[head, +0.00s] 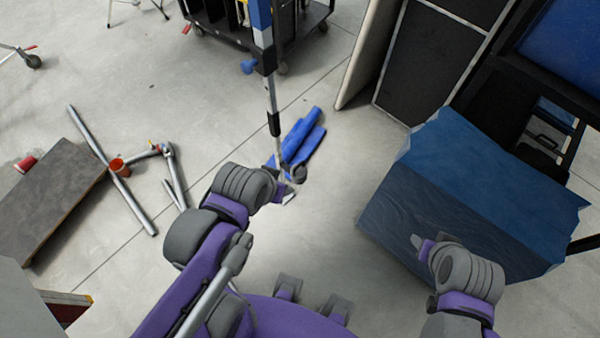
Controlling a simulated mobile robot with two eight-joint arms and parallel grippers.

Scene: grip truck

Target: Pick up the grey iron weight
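A small dark grey rounded thing (299,174), perhaps the grey iron weight, shows on the floor at the near end of the blue bags (299,140). It is partly hidden and too small to make out clearly. My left gripper (287,190) is just below and left of it in the head view, beside the foot of a thin upright pole. I cannot tell if it touches anything or how wide its fingers are. My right gripper (418,242) is well to the right, in front of the blue-covered block, with no object visible in it.
A blue-covered block (480,190) fills the right side. A pole stand (272,95) rises behind my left gripper. A wheeled cart (290,35) stands at the back.

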